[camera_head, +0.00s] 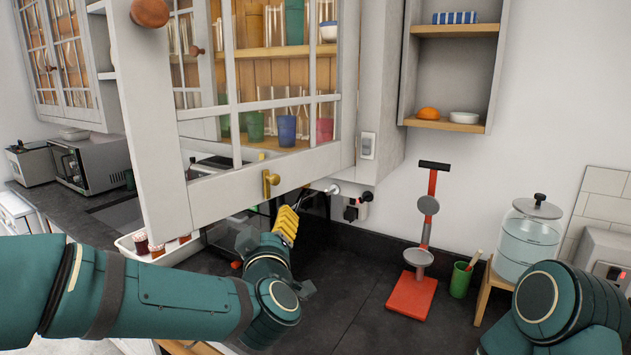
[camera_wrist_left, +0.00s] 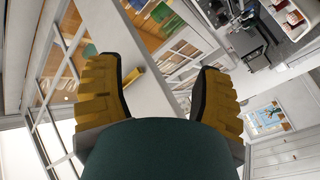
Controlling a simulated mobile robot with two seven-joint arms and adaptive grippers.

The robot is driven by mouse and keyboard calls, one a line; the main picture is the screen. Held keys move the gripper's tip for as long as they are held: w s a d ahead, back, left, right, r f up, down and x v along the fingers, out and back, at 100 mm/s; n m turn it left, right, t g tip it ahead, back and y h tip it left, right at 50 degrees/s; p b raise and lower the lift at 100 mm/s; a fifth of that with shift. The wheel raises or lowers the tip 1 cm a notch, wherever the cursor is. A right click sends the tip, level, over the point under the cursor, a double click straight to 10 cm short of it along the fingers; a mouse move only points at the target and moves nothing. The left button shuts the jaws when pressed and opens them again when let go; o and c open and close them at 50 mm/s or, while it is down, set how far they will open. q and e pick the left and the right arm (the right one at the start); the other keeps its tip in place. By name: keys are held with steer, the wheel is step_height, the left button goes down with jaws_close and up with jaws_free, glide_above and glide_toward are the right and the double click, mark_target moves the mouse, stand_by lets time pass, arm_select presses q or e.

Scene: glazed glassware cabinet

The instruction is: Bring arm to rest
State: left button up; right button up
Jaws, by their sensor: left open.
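My left arm comes in from the left, and its yellow-fingered left gripper (camera_head: 287,220) is just below the brass handle (camera_head: 269,182) of the glazed cabinet door (camera_head: 235,203). In the left wrist view the left gripper (camera_wrist_left: 158,72) has its fingers wide apart with nothing held. The white door frame (camera_wrist_left: 150,95) and the brass handle (camera_wrist_left: 134,76) show beyond the gap between the fingers. Whether a finger touches the door I cannot tell. The door stands swung out from the cabinet. My right arm shows at the lower right; its gripper is out of view.
Coloured cups (camera_head: 287,130) and glasses stand in the cabinet. A tray with jars (camera_head: 141,243) lies on the counter behind my left arm. A red stand (camera_head: 411,295), a green cup (camera_head: 461,280) and a glass dispenser (camera_head: 527,240) stand to the right. The dark counter's middle is clear.

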arm_select(q)
step_height(320, 180, down, 29)
steer(key=s+m+g+h+b, duration=0.2)
steer(key=m+g+h+b, duration=0.1)
steer(key=m+g+h, duration=0.3)
steer(key=s+f+g+b, duration=0.1)
steer(key=s+f+g, duration=0.4)
steer(key=s+f, duration=0.5)
steer(key=s+a+f+m+g+b, duration=0.1)
steer(key=s+f+g, duration=0.4)
steer(key=s+f, duration=0.5)
step_height(320, 180, down, 5)
steer(key=shift+a+g+b, duration=0.15)
steer(key=shift+g+b, duration=0.15)
